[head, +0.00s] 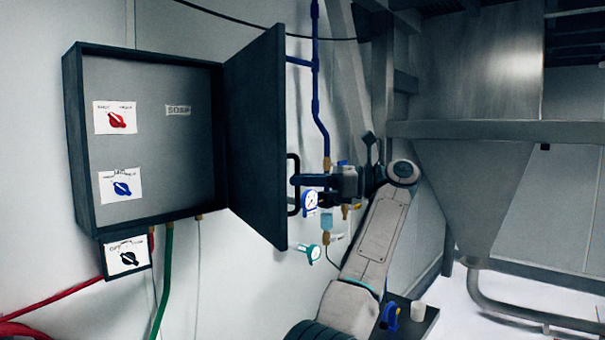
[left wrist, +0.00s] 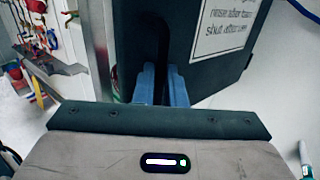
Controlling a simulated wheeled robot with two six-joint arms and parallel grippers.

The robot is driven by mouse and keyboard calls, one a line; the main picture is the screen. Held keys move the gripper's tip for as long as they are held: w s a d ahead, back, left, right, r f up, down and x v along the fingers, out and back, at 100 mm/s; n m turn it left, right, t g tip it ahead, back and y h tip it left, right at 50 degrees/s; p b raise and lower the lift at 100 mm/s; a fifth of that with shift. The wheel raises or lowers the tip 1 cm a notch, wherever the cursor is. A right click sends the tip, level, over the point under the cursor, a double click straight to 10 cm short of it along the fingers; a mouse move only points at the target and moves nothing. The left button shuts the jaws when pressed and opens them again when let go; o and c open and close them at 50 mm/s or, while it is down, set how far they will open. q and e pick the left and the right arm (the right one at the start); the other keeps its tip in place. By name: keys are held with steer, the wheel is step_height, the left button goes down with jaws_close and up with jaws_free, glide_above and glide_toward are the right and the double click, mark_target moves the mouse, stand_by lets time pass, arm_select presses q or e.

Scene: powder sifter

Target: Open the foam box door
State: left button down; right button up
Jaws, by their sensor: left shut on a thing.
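The foam box (head: 160,130) is a dark-framed wall cabinet at the left in the head view. Its door (head: 255,135) stands wide open, swung out to the right, and the inside shows. A black bar handle (head: 292,170) is on the door's outer face. My left gripper (head: 297,182) is shut on this handle, on the door's right side. In the left wrist view, the two blue fingers of the gripper (left wrist: 160,85) stand on either side of the dark handle (left wrist: 160,40). The door face (left wrist: 215,72) with a white label fills the middle there. My right gripper is out of view.
Inside the box are a red knob (head: 117,121) and a blue knob (head: 121,189). A black switch box (head: 127,258) hangs below. Blue pipework (head: 316,100) and a gauge (head: 310,200) are close to my left gripper. A steel hopper (head: 470,185) stands at the right.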

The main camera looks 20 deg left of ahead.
arm_select(q)
steer(key=shift+w+a+r, duration=0.1)
steer(key=shift+w+r, duration=0.15)
steer(key=shift+r, duration=0.05)
